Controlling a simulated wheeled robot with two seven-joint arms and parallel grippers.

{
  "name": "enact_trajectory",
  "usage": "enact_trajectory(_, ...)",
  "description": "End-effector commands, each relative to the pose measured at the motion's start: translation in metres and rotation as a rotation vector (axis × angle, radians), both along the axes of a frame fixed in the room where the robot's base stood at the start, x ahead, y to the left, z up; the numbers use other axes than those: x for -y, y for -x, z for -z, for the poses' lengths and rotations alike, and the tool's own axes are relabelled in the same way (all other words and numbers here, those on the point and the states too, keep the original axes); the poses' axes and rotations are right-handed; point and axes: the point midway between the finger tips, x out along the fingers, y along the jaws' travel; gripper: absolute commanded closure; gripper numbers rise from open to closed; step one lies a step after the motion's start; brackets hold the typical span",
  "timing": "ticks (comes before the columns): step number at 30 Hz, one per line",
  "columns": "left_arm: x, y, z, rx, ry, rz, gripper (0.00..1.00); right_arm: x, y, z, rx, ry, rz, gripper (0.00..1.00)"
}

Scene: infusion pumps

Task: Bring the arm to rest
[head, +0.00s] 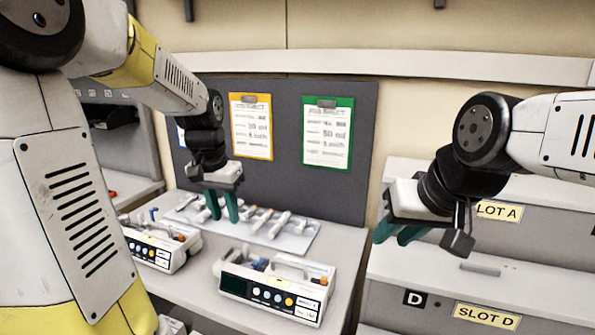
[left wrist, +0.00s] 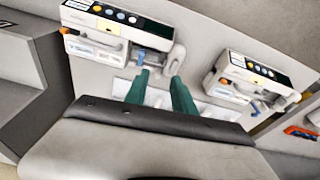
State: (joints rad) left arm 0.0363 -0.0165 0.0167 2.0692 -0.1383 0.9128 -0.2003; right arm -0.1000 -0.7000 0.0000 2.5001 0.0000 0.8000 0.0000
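My left gripper (head: 222,207) has two green fingers, apart and empty, above the back of the counter near the white tray (head: 305,240) of syringes. Its fingers also show apart in the left wrist view (left wrist: 160,88), with nothing between them. My right gripper (head: 398,232) hangs in the air in front of the slot units at the right. Its green fingers look apart with nothing between them. Two white infusion pumps stand on the counter: one at the left (head: 155,250) and one nearer the middle (head: 275,288). Two pumps also show in the left wrist view (left wrist: 110,25) (left wrist: 250,75).
A dark board behind the counter carries an orange clipboard (head: 251,127) and a green clipboard (head: 328,133). A grey shelf unit (head: 125,150) stands at the left, partly hidden by my arm.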

Motion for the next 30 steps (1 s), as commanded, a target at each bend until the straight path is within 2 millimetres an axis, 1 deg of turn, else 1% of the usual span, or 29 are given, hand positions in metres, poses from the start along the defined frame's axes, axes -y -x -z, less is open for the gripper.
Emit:
enact_trajectory(1,0.006,0.016,-0.014,0.040,0.013,-0.014,0.69,0.000,0.000,0.000,0.000,0.000,0.000,0.69)
enact_trajectory(3,0.013,0.036,-0.027,0.086,0.036,-0.037,0.69,0.000,0.000,0.000,0.000,0.000,0.000,0.69)
enact_trajectory(5,0.019,0.053,-0.036,0.124,0.056,-0.057,0.69,0.000,0.000,0.000,0.000,0.000,0.000,0.69)
enact_trajectory(6,0.023,0.064,-0.041,0.151,0.070,-0.069,0.69,0.000,0.000,0.000,0.000,0.000,0.000,0.69)
enact_trajectory(9,0.032,0.093,-0.051,0.213,0.110,-0.101,0.69,0.000,0.000,0.000,0.000,0.000,0.000,0.69)
enact_trajectory(12,0.040,0.117,-0.055,0.264,0.150,-0.127,0.69,0.000,0.000,0.000,0.000,0.000,0.000,0.69)
enact_trajectory(15,0.046,0.135,-0.057,0.305,0.183,-0.147,0.69,0.000,0.000,0.000,0.000,0.000,0.000,0.69)
enact_trajectory(18,0.049,0.147,-0.056,0.328,0.206,-0.160,0.69,0.000,0.000,0.000,0.000,0.000,0.000,0.69)
enact_trajectory(21,0.051,0.152,-0.056,0.340,0.216,-0.167,0.69,0.000,0.000,0.000,0.000,0.000,0.000,0.69)
enact_trajectory(30,0.051,0.153,-0.056,0.342,0.219,-0.168,0.69,0.000,0.000,0.000,0.000,0.000,0.000,0.69)
